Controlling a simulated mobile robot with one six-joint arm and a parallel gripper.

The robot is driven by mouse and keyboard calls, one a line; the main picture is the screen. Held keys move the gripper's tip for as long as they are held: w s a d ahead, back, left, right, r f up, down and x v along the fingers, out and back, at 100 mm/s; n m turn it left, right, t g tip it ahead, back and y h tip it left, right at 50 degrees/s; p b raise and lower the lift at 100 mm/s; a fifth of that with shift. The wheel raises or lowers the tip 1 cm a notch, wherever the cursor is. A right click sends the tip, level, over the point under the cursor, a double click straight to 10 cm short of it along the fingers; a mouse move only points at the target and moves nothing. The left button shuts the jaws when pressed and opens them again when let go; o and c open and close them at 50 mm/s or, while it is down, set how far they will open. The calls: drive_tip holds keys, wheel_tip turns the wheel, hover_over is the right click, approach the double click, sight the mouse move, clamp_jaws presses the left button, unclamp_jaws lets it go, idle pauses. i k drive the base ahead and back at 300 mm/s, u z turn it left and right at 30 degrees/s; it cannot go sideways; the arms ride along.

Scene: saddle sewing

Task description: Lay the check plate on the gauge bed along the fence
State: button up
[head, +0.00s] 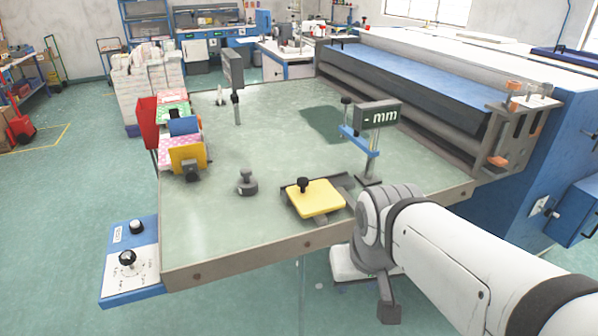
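A yellow plate (321,199) with a black knob, which looks like the check plate, lies near the front edge of the table. Dark grey parts (346,182) show along its back right side and under its front; they look like the gauge bed and fence. I cannot tell whether the plate lies flat or touches the fence. A gauge (377,115) with a "- mm" display stands on a post behind them. My gripper (389,312) hangs in front of the table edge, below the table top, apart from the plate. Its fingers are not clear enough to show their opening.
A dark grey knobbed weight (247,184) stands left of the plate. Colourful boxes (187,150) line the table's left edge, and another post (236,100) stands behind. A large machine with a blue top (430,72) bounds the right. The table's middle is clear.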

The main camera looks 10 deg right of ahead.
sight(313, 198)
drive_tip(key=i, duration=1)
drive_tip(key=u, duration=0.25)
drive_tip(key=k, duration=0.75)
drive_tip(key=z, duration=0.3)
drive_tip(key=i, duration=0.5)
